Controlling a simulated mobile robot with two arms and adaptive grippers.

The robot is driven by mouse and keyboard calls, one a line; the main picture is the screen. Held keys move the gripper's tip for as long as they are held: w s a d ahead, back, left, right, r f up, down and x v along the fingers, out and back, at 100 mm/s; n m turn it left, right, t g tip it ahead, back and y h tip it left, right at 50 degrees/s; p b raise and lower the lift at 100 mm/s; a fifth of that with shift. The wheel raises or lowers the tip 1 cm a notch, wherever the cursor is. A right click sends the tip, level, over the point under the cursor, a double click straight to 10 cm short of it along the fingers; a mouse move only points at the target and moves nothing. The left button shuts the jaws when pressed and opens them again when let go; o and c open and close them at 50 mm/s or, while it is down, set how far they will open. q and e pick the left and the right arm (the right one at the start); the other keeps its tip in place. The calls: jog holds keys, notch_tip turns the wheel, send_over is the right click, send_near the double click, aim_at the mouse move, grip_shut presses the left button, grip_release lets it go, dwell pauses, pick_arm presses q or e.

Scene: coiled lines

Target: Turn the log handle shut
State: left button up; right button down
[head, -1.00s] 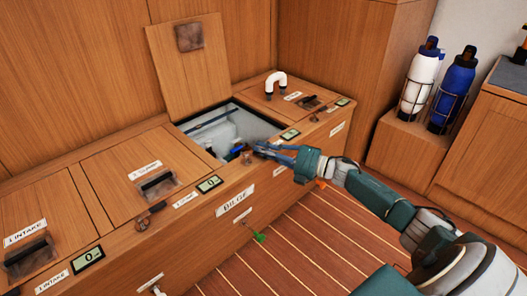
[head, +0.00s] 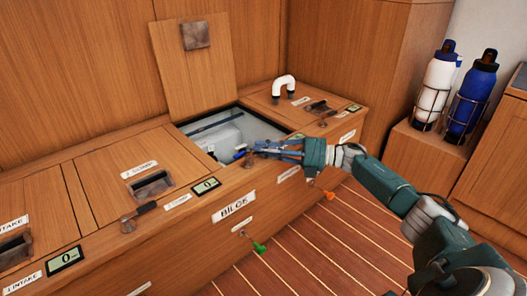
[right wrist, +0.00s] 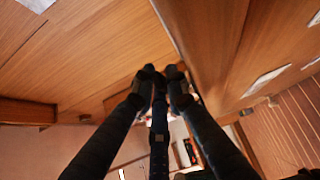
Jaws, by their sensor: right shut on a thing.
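My right gripper (head: 258,149) reaches in from the right to the front rim of the open hatch. Its fingers are close together at a small brownish fitting (head: 248,159) with a short blue piece (head: 240,154) beside it. This may be the log handle; no label beside it is readable, and the fingers partly cover it. In the right wrist view the dark fingertips (right wrist: 160,76) nearly meet, with a dark narrow thing between them. What they grip is mostly hidden. My left gripper is not in view.
The open hatch (head: 268,131) has its lid (head: 193,75) raised behind it and a pale box (head: 223,139) inside. Closed lids lie on both sides, with dark handles (head: 128,224) and small displays (head: 206,186) along the front edge. Bottles (head: 437,82) stand at the right. The striped floor (head: 300,240) is clear.

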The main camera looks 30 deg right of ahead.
jog(key=c, duration=2)
grip_release()
jog(key=v, duration=1.2)
